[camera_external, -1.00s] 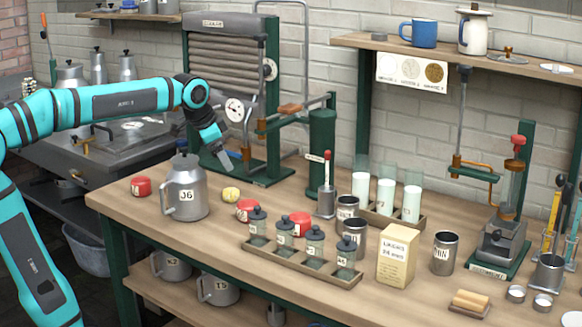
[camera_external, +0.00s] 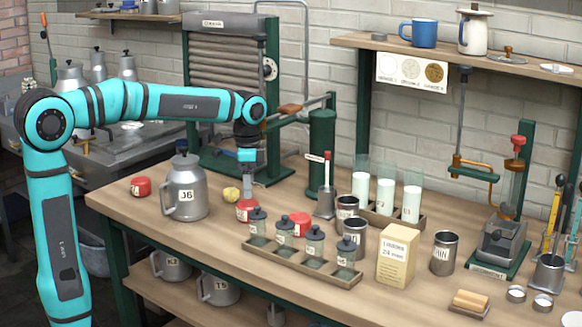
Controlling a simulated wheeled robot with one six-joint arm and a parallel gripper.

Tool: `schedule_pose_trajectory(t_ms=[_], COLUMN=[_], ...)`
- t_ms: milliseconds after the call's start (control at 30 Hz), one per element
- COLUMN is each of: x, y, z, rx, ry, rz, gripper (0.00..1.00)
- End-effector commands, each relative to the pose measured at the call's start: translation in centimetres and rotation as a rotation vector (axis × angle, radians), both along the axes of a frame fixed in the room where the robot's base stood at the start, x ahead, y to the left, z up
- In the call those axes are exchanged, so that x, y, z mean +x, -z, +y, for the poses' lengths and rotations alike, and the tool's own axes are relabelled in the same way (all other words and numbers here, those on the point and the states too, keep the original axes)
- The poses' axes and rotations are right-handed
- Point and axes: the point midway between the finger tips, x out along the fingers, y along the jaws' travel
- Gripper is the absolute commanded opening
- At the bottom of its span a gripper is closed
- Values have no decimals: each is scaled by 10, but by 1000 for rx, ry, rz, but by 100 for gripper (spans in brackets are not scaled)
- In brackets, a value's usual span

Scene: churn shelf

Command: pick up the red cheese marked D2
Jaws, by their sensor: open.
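Three red cheeses with pale labels are on the bench. One (camera_external: 141,187) sits at the left end. One (camera_external: 246,211) stands between the can J6 and the row of small jars. One (camera_external: 300,222) is partly hidden behind the jars. Their labels are too small to read, so I cannot tell which is D2. My gripper (camera_external: 246,192) points straight down, right at the middle cheese, with its fingertips at or just above the top. The jaws are open. Whether the fingers straddle the cheese is not clear.
A yellow cheese (camera_external: 231,194) sits just left of my gripper. The grey can J6 (camera_external: 187,194) stands further left. A wooden rack (camera_external: 290,267) of lidded jars is close in front. A green press (camera_external: 265,105) stands behind. The bench's front left is clear.

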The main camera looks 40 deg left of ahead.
Motion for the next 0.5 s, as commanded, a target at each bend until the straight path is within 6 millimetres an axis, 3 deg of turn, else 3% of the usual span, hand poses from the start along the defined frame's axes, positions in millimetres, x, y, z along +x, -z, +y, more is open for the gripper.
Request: schedule_pose_trajectory(t_ms=[100, 500], x=[0, 1], y=[16, 41], z=[0, 4], rx=[0, 0], ry=[0, -2], rz=[1, 0], gripper=[83, 83])
